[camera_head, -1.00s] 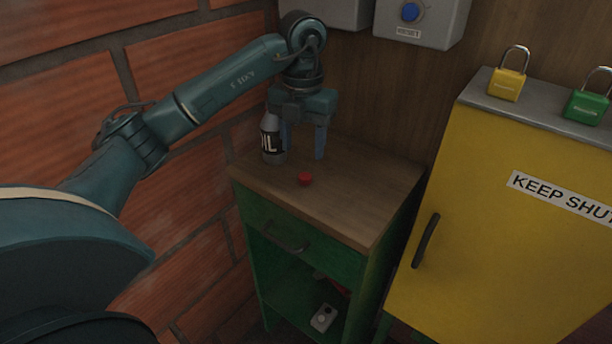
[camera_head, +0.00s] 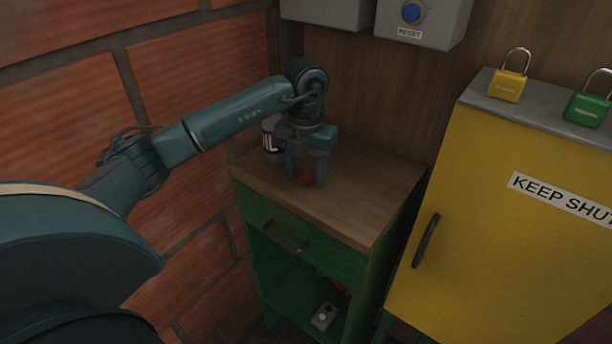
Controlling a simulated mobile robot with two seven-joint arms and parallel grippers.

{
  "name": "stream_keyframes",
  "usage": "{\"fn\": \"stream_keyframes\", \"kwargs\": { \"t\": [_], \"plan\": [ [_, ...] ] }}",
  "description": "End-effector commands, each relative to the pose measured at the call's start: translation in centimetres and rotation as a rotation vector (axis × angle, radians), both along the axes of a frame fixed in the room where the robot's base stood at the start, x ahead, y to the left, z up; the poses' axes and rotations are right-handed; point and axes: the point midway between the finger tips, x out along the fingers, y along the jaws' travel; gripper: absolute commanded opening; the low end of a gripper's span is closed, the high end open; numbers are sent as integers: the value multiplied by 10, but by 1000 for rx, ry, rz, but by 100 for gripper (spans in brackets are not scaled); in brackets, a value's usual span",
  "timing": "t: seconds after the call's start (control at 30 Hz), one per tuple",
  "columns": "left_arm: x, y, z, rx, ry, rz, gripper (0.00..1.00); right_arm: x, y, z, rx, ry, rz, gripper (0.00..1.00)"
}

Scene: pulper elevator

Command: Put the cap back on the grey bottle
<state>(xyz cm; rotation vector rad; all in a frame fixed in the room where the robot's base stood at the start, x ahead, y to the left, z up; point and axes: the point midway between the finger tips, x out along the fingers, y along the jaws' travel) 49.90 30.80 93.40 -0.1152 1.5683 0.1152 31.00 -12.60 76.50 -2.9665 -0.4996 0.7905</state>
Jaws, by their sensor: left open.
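The red cap (camera_head: 305,179) lies on the wooden top of the green cabinet (camera_head: 345,205). My left gripper (camera_head: 305,182) points down over it, open, with one finger on each side of the cap. I cannot tell whether the fingers touch it. The grey bottle (camera_head: 268,136) with a dark label stands upright behind my left gripper, near the brick wall. The gripper hides much of the bottle, including part of its label. My right gripper is not in view.
A yellow cabinet (camera_head: 490,210) marked KEEP SHUT stands at the right, with a yellow padlock (camera_head: 507,88) and a green padlock (camera_head: 587,110) on top. Grey boxes, one with a blue RESET button (camera_head: 412,12), hang above. The wooden top's right part is clear.

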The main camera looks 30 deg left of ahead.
Motion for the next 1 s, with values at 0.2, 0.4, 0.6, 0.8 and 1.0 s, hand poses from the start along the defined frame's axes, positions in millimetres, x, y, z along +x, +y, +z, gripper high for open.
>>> {"fn": "stream_keyframes", "kwargs": {
  "t": [0.2, 0.4, 0.6, 0.8, 1.0],
  "plan": [
    [0, 0, -1, 0, -1, 0, 50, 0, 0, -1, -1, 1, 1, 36],
    [0, 0, -1, 0, -1, 0, 44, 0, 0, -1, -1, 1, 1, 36],
    [0, 0, -1, 0, -1, -1, 28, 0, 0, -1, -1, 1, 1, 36],
    [0, 0, -1, 0, -1, 0, 12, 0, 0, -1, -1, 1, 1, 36],
    [0, 0, -1, 0, -1, 0, 3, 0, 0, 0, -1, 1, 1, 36]
  ]
}}
